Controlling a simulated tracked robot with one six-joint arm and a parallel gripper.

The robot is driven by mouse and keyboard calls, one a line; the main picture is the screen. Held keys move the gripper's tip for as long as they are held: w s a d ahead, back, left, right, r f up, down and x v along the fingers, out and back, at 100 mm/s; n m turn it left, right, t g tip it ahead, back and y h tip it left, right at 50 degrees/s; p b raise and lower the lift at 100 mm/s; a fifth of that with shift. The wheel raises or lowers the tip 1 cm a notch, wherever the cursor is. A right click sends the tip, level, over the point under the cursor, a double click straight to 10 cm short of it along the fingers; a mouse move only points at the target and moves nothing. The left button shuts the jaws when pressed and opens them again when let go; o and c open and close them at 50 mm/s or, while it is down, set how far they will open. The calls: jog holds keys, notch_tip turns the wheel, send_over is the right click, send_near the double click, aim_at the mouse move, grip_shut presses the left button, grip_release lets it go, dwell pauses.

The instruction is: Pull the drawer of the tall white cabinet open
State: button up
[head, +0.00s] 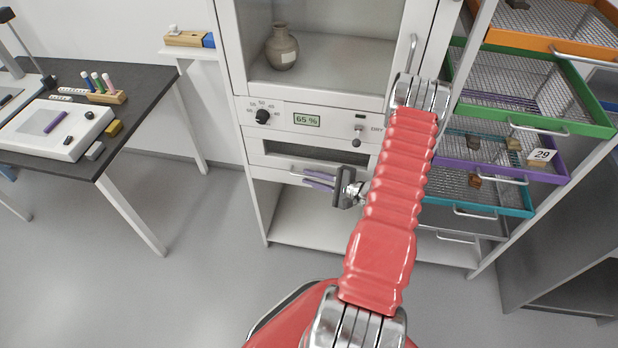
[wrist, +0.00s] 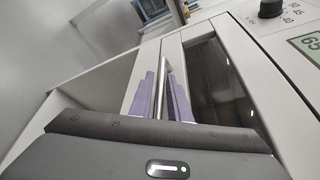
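The tall white cabinet (head: 255,150) stands ahead in the head view. Its drawer (head: 276,162) lies below the control panel. A dark band runs along it; I cannot tell whether that is a window or a gap. The drawer has a thin metal bar handle (head: 295,174), also in the wrist view (wrist: 161,92). My gripper (head: 318,180) is at this handle, its purple fingers pointing left along the bar. In the wrist view my gripper (wrist: 162,92) has one finger on each side of the bar. Whether the fingers press on it is unclear.
Above the drawer are a knob (head: 263,117), a display reading 65 % (head: 306,120) and a glass door with a vase (head: 281,47) behind it. A rack of coloured wire trays (head: 530,85) stands right. A dark table (head: 135,82) stands left. The floor (head: 190,270) between is clear.

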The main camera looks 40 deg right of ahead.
jog(key=shift+w+a+f, duration=0.1)
jog(key=shift+w+a, duration=0.05)
jog(key=shift+w, duration=0.3)
grip_shut()
jog(key=shift+s+a+f, duration=0.1)
jog(key=shift+a, duration=0.1)
dwell(1.0)
